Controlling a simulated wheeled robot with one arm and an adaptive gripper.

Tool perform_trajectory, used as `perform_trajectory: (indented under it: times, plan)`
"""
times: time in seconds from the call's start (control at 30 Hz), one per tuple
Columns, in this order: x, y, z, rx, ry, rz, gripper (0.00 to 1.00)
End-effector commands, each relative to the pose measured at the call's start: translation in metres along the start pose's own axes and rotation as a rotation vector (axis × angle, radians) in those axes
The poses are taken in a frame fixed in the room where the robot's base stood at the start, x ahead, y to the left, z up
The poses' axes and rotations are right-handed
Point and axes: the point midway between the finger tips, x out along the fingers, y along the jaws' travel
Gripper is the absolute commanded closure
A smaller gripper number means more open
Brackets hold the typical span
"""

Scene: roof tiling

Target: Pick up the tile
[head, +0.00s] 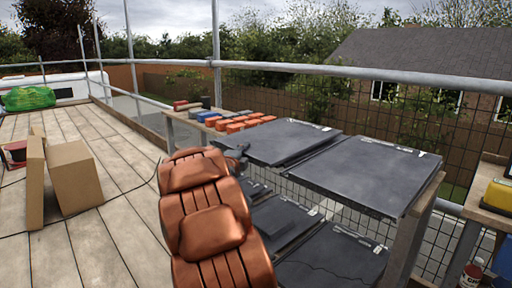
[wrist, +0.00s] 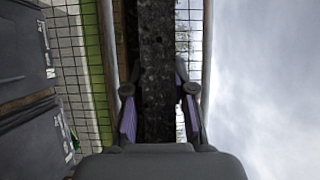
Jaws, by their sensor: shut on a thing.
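A dark grey slate tile (head: 285,141) is at the back left of the rack's upper level. My gripper (head: 239,153) is at its left edge, partly hidden by my copper-coloured arm. In the wrist view, my gripper (wrist: 160,90) has its fingers on both sides of the tile (wrist: 157,60), which shows edge-on as a dark speckled strip running away from the palm. Whether the tile still touches what is beneath it is hard to tell.
Another slate tile (head: 372,172) lies close on the right. More tiles (head: 332,262) lie on the lower level. Orange and blue blocks (head: 235,124) sit on a bench behind. A scaffold rail (head: 330,70) with mesh runs beyond. Cardboard boxes (head: 73,178) stand on the left planks.

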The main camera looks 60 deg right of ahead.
Motion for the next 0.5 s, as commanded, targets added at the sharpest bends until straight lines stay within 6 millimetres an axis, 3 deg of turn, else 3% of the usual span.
perform_trajectory:
  times: [0.37,0.5]
  plan:
    - [0.001,-0.04,0.0,0.001,-0.001,-0.005,1.0]
    - [-0.014,-0.04,-0.002,0.0,0.0,-0.006,1.0]
